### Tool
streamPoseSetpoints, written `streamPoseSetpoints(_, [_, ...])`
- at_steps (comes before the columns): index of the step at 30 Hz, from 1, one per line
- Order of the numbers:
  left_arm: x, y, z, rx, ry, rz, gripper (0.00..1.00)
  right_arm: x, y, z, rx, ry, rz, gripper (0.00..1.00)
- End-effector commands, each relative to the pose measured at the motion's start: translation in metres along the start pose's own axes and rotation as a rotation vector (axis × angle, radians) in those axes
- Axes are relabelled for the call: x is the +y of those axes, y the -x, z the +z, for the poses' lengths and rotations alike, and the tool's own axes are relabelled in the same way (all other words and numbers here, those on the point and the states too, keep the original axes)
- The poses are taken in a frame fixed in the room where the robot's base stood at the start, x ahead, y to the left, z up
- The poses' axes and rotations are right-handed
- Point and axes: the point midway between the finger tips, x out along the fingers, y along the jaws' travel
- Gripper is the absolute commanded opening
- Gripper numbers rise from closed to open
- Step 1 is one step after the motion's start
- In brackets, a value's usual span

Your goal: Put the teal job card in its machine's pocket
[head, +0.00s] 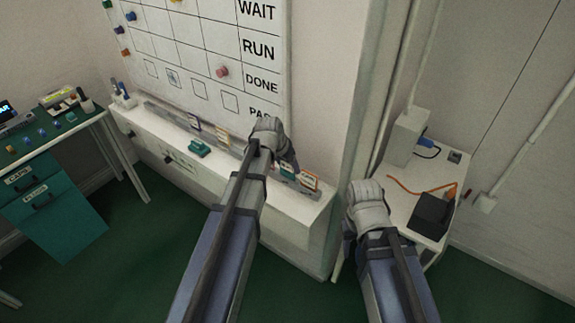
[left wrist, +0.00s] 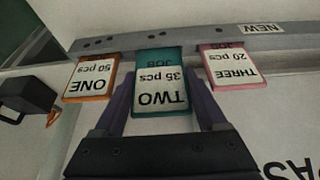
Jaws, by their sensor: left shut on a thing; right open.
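The teal job card (left wrist: 160,84), printed TWO 35 pcs, is between the fingers of my left gripper, which is shut on it. Its upper end in the left wrist view meets a grey rail (left wrist: 128,40). In the head view the teal card (head: 288,170) shows just below my left gripper (head: 281,158). An orange card (left wrist: 91,78), ONE, and a pink card (left wrist: 230,68), THREE, sit at the rail on either side of it. My right gripper (head: 366,198) is open and apart from the cards. I cannot tell which pocket belongs to the card's machine.
A white board (head: 200,45) with WAIT, RUN and DONE rows hangs above the ledge (head: 250,185). A teal block (head: 198,148) lies on the ledge. A side table with a black box (head: 431,214) and orange cable stands right. A teal drawer desk (head: 60,225) stands left.

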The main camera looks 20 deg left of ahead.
Motion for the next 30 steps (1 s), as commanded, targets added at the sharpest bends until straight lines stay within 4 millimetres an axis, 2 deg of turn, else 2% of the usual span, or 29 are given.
streamPoseSetpoints(1, [0.000,0.013,-0.006,0.000,0.000,0.000,0.21,0.001,0.015,0.001,0.000,0.000,0.000,0.50])
streamPoseSetpoints(12, [0.000,0.064,-0.027,0.000,0.000,0.000,0.21,0.007,0.069,0.004,0.000,0.000,0.000,0.50])
streamPoseSetpoints(16, [0.000,0.071,-0.029,0.000,0.000,0.000,0.21,0.007,0.076,0.004,0.000,0.000,0.000,0.50])
streamPoseSetpoints(30, [0.000,0.075,-0.031,0.000,0.000,0.000,0.21,0.008,0.080,0.005,0.000,0.000,0.000,0.50])
